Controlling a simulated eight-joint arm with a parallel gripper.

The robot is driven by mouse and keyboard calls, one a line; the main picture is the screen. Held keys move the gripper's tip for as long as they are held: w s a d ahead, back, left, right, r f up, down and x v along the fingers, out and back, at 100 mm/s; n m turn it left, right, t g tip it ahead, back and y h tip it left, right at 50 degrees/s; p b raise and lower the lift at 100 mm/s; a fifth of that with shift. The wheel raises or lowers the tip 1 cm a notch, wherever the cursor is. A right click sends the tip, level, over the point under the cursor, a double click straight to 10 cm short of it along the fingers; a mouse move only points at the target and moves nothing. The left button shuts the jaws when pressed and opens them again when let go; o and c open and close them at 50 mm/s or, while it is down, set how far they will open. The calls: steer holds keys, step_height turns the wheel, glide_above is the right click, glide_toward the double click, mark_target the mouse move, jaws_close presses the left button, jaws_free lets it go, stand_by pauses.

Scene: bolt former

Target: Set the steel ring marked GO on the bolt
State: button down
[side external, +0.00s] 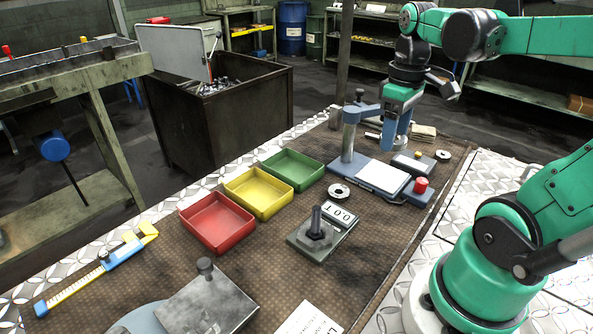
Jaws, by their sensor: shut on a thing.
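My gripper (395,140) points down over the far right part of the bench, behind the blue gauge stand. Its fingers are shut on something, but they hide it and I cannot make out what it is. The bolt (316,220) stands upright on a grey block (312,246) at the bench middle, with no ring visible around its shank. One steel ring (339,192) lies flat behind the bolt. Any marking on either ring is too small to read. My gripper is well away from the bolt.
A caliper (85,280) and grey plate (207,303) lie at front left.

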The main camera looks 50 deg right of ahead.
step_height(320, 180, up, 4)
steer(key=n, duration=0.7)
glide_above(317, 207)
step_height(317, 207, down, 6)
steer(key=shift+d+f, duration=0.1)
steer(key=shift+d, duration=0.05)
steer(key=shift+a+f, duration=0.25)
steer(key=shift+f, duration=1.7)
steer(key=shift+f, duration=0.5)
steer(key=shift+c, duration=0.5)
jaws_free()
